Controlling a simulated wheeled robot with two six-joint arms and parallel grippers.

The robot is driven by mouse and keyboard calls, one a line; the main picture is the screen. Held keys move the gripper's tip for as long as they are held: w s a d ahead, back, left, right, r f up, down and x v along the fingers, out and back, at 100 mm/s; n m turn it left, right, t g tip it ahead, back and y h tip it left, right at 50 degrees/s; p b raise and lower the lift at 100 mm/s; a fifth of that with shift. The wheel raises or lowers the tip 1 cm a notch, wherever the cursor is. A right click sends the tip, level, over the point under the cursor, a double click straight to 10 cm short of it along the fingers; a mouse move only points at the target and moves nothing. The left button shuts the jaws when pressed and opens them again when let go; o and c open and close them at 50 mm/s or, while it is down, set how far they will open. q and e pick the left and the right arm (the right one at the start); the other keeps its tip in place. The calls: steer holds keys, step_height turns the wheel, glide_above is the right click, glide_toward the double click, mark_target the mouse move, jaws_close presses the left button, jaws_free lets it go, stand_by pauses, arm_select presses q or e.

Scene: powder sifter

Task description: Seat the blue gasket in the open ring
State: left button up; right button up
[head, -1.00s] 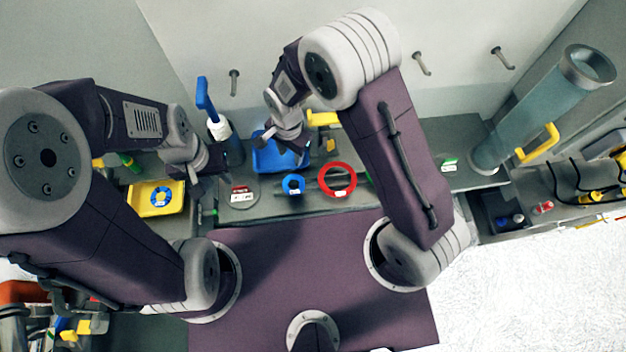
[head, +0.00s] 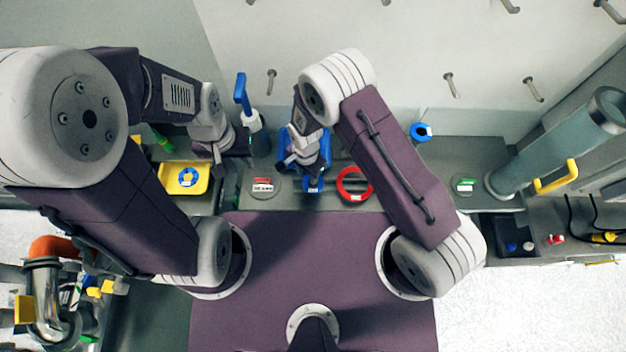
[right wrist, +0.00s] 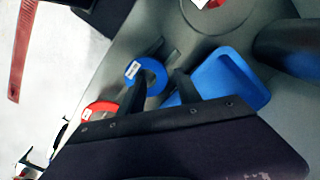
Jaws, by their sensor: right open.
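A blue ring with a white label (head: 313,186), which looks like the blue gasket, lies on the counter. It also shows in the right wrist view (right wrist: 150,70). My right gripper (head: 305,168) is open above it and hides part of it. In the right wrist view, the open fingers (right wrist: 160,83) are close to the ring, one overlapping it; contact cannot be told. A red ring (head: 354,184) lies just right of it, with an open middle; it also shows in the right wrist view (right wrist: 98,112). My left gripper (head: 226,164) hovers near the yellow tray; its jaws are unclear.
A blue tray (head: 320,137) stands behind my right gripper. A yellow tray (head: 203,171) at left holds another blue ring (head: 188,177). A grey disc (head: 264,186) lies between. Another blue ring (head: 421,131) is farther back. A clear tube (head: 560,140) stands right.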

steer(key=shift+w+f, duration=0.1)
steer(key=shift+f, duration=0.65)
jaws_close()
